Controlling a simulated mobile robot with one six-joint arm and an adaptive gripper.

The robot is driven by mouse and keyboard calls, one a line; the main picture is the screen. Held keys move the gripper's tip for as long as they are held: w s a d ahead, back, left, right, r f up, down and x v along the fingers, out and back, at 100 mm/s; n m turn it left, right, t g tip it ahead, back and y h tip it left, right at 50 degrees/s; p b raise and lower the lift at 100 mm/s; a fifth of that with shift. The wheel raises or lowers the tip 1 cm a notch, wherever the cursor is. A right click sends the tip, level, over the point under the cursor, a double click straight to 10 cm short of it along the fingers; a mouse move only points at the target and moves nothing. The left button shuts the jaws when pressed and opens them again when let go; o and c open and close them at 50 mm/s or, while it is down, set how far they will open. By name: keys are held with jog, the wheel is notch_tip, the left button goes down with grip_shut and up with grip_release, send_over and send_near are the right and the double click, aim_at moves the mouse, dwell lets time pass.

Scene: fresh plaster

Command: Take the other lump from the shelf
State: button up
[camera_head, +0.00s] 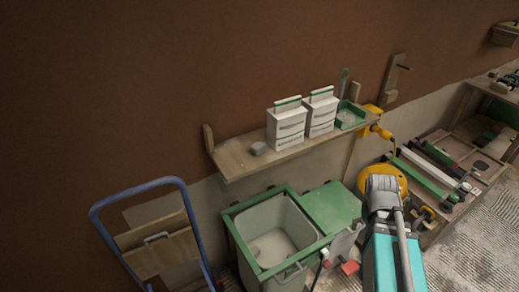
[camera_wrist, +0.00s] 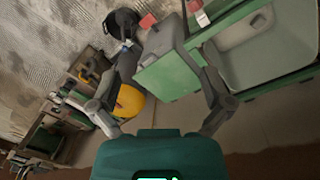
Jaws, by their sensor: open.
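My teal arm rises at the lower right of the head view, right of the shelf and well away from the lump; the fingers cannot be made out there. The lump does not show in the wrist view.
Below stands a grey tub (camera_head: 268,232) in a green frame. A blue-framed cart (camera_head: 143,188) stands left. A yellow round object (camera_wrist: 129,101) is near my gripper's left finger in the wrist view.

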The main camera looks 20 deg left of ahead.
jog(key=w+a+r+n+t+h, duration=0.25)
jog(key=w+a+n, duration=0.35)
jog(key=a+n, duration=0.35)
jog(key=n+t+h+p, duration=0.15)
jog(key=n+t, duration=0.85)
jog(key=n, duration=1.1)
send_near(254, 149)
jog(key=shift+s+a+r+p, duration=0.1)
jog(key=shift+s+r+p, duration=0.1)
jog(key=shift+s+p, duration=0.15)
jog(key=shift+w, duration=0.1)
jog(key=b+x, duration=0.2)
jog(key=x, duration=0.5)
jog(key=shift+f+b, duration=0.2)
jog(key=shift+b, duration=0.2)
jog(key=shift+w+d+f, duration=0.2)
jog(key=shift+w+d, duration=0.05)
jog(key=shift+w, duration=0.4)
